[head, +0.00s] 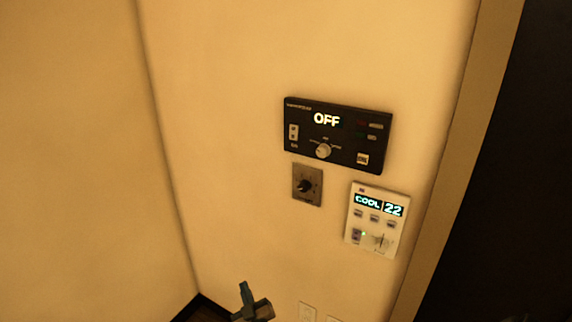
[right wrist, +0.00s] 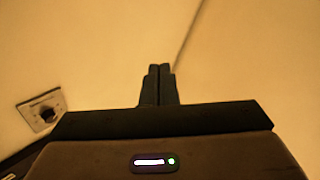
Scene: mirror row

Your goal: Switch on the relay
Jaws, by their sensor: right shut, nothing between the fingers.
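A black panel (head: 345,150) on the wall has a display lit with "OFF". It carries a small white rocker switch (head: 293,131) on its left, a round pale knob (head: 323,151) at its lower middle and a pale button (head: 363,158) at its lower right. Its small lettering is too blurred to read, so I cannot tell whether it is the relay. My right gripper (head: 244,288) is below and left of the panel, apart from it. In the right wrist view its fingers (right wrist: 160,72) are together and empty. My left gripper is not in view.
Below the panel are a grey plate with a dark knob (head: 305,185) and a white thermostat (head: 361,229) reading "COOL 22". A wall outlet (head: 308,312) is lower down. A wall corner lies left, a door frame (head: 455,150) right. The wall left of the panel is bare.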

